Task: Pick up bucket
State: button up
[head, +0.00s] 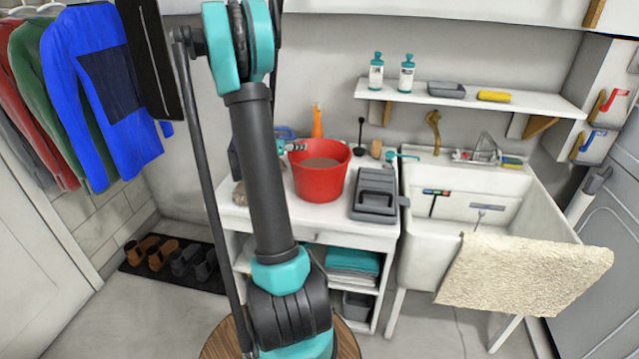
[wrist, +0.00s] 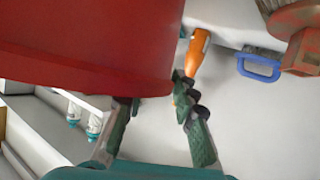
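The red bucket (head: 318,184) stands upright on the white cabinet top in the head view, with greyish contents showing inside. In the wrist view the bucket (wrist: 85,45) fills the upper left, very close to the camera. My gripper (wrist: 157,100) is open at the bucket's edge, its two dark green fingers apart. The left fingertip is partly hidden by the bucket and the right fingertip is beside its edge. I cannot tell whether they touch it. In the head view my gripper (head: 293,147) shows small at the bucket's left rim, partly behind my arm.
An orange bottle (head: 317,121) stands behind the bucket; it is also near the fingers in the wrist view (wrist: 198,53). A grey toolbox (head: 374,193) sits right of the bucket. A sink (head: 470,215) and a wall shelf (head: 545,103) are further right.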

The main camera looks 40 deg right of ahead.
jog(key=shift+x, duration=0.85)
grip_shut()
